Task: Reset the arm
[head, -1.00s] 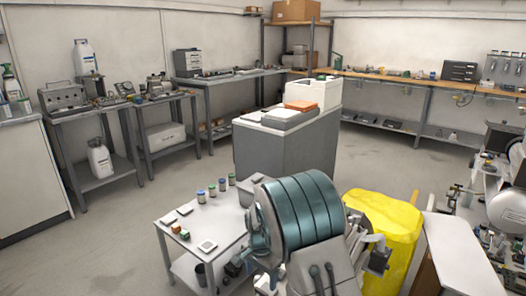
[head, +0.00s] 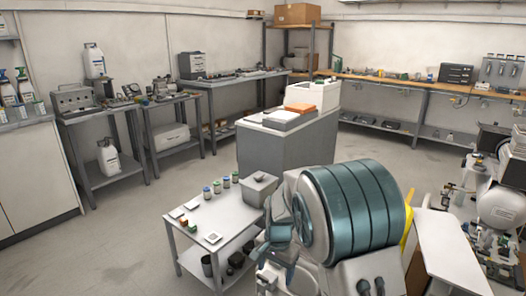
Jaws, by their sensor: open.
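The large ribbed teal-and-white rounded part close to the camera, low and right of centre in the head view, looks like a link of my own arm. It fills much of the lower middle. I cannot make out my gripper or its fingertips; they may be hidden behind this part or below the frame. Nothing held is visible.
A small white table (head: 235,222) with several jars and a grey box (head: 260,188) stands left of my arm. A grey cabinet (head: 270,152) stands behind. Only a sliver of a yellow object (head: 407,225) shows. White-topped furniture (head: 447,245) is at right. Open floor lies left.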

